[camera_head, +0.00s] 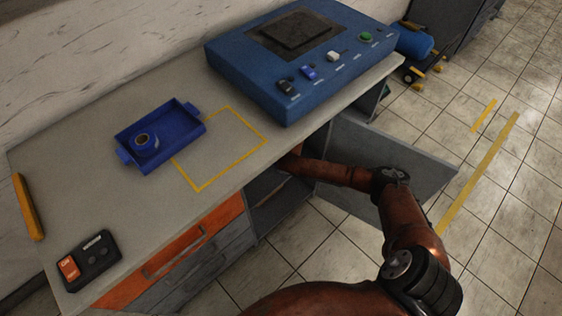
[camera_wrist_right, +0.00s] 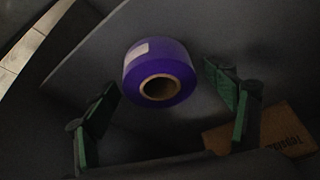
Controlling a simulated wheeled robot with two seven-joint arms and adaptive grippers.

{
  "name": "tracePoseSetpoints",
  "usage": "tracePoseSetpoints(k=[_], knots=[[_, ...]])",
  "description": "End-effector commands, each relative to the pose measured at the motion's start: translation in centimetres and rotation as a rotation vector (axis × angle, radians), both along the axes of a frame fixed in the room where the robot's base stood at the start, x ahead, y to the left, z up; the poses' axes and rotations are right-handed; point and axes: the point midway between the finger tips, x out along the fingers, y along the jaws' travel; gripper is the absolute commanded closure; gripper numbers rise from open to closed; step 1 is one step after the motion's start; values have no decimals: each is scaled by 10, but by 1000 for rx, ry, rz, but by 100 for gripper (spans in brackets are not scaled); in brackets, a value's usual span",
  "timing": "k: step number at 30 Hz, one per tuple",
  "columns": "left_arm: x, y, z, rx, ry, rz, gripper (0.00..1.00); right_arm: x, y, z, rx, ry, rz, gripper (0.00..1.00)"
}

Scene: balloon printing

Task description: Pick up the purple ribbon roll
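The purple ribbon roll (camera_wrist_right: 160,60) shows in the right wrist view, with a brown core and a pale label on its side. It lies on a dark surface inside the cabinet. My right gripper (camera_wrist_right: 168,108) is open, with green-padded fingers to the left and right of the roll. The fingers look apart from it. In the head view my right arm reaches into the open cabinet under the counter, and the gripper and the roll are hidden there. My left gripper is not in view.
A cardboard box (camera_wrist_right: 262,132) lies beside the right finger. The open cabinet door (camera_head: 425,165) stands next to my right arm. On the counter (camera_head: 75,165) are a blue tray (camera_head: 183,128) holding a small roll, a blue machine (camera_head: 232,72) and a dark control box (camera_head: 98,262).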

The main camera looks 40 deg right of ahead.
Motion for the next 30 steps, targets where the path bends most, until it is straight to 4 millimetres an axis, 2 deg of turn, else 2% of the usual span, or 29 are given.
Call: tracePoseSetpoints(k=[2,20,30], knots=[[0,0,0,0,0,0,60,0,0,0,0,0,0,28],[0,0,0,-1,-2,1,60,0,0,-1,0,1,0,68],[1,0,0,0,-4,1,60,0,0,2,1,0,0,68]])
